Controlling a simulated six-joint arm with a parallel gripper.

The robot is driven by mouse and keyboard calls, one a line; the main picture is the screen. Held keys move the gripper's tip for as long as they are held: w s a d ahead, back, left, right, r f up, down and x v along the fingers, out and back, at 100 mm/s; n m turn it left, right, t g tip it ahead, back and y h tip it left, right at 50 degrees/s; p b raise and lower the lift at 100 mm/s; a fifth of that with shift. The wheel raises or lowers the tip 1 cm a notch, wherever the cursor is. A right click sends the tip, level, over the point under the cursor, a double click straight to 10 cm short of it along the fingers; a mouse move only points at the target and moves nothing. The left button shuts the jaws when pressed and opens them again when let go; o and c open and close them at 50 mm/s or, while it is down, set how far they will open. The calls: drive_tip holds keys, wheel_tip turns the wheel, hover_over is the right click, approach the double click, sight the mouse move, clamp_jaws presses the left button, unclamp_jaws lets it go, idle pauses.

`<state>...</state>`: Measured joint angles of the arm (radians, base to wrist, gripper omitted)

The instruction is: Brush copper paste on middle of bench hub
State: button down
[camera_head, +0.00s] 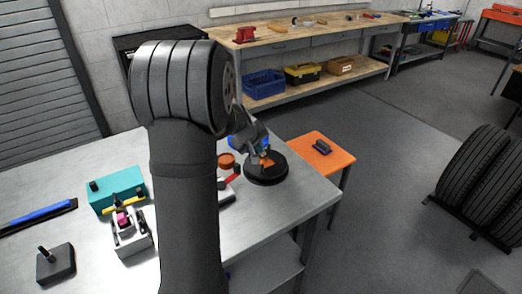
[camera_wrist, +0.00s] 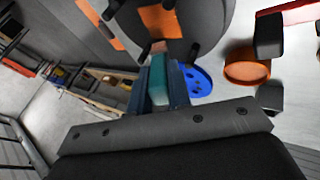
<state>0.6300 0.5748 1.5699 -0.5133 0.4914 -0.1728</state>
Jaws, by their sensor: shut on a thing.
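The bench hub (camera_head: 267,172) is a dark round disc on the near bench, with an orange patch on top. My gripper (camera_wrist: 163,88) is shut on a brush (camera_wrist: 158,85) with a teal handle. Its brownish tip points at the hub beside the middle patch; I cannot tell whether it touches. In the head view my gripper (camera_head: 262,150) is just above the hub, partly behind my arm. An orange round tin (camera_head: 226,160) stands left of the hub.
A red bar (camera_head: 230,180) lies near the tin. A teal box (camera_head: 117,190), a grey fixture (camera_head: 131,236) and a black block with a handle (camera_head: 56,263) stand on the left. An orange side table (camera_head: 325,160) holds a dark tool (camera_head: 321,146). Tyres (camera_head: 475,170) stand at right.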

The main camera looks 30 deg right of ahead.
drive_tip(key=shift+r, duration=4)
drive_tip(key=shift+d+f, duration=0.35)
drive_tip(key=shift+f, duration=0.1)
drive_tip(key=shift+r, duration=0.5)
drive_tip(key=shift+f, duration=3.9)
drive_tip(key=shift+s+f, duration=0.15)
drive_tip(key=shift+s, duration=1.75)
drive_tip(key=shift+w, duration=2)
drive_tip(key=shift+s+r, duration=0.1)
drive_tip(key=shift+r, duration=3.9)
